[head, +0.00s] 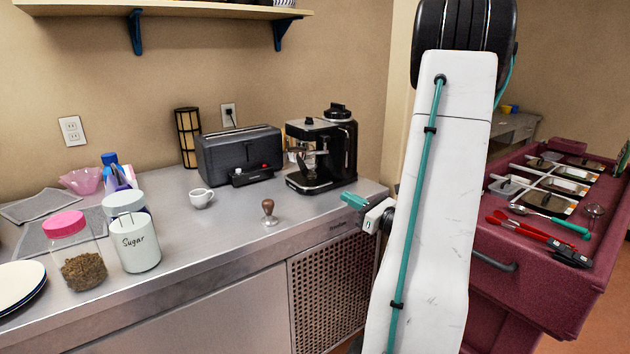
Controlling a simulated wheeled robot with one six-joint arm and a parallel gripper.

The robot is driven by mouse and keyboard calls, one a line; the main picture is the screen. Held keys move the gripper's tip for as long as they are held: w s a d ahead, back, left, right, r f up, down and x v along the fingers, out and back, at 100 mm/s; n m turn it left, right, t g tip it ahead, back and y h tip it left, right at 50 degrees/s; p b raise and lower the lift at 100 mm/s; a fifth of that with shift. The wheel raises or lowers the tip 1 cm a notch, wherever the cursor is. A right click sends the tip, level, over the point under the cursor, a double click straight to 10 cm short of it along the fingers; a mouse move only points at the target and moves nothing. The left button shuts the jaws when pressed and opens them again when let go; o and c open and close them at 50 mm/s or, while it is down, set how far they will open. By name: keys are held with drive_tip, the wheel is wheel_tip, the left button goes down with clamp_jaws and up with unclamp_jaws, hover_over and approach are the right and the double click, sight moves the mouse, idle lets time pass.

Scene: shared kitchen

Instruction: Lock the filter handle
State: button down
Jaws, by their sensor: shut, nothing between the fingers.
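The black and silver espresso machine (344,158) stands at the right end of the steel counter, against the wall. Its front faces left and toward me. My gripper (348,199), with teal fingers, is at the counter's right front corner, in front of and right of the machine. It is shut, empty and apart from the machine. A wooden-knobbed tamper (268,210) stands upright on the counter, left of my gripper.
A white cup (201,198) and a dark toaster (238,155) are left of the machine. Jars (136,240) stand at the left. A red cart (540,262) with utensils is at the right. The counter's front middle is clear.

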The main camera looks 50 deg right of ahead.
sight(307, 173)
drive_tip(key=shift+h, duration=0.3)
drive_tip(key=w, duration=0.4)
drive_tip(key=w+d+r, duration=0.1)
drive_tip(key=w, duration=0.4)
drive_tip(key=w+r, duration=0.1)
drive_tip(key=w, duration=0.3)
drive_tip(key=shift+w+d, duration=0.2)
drive_tip(key=shift+w, duration=0.15)
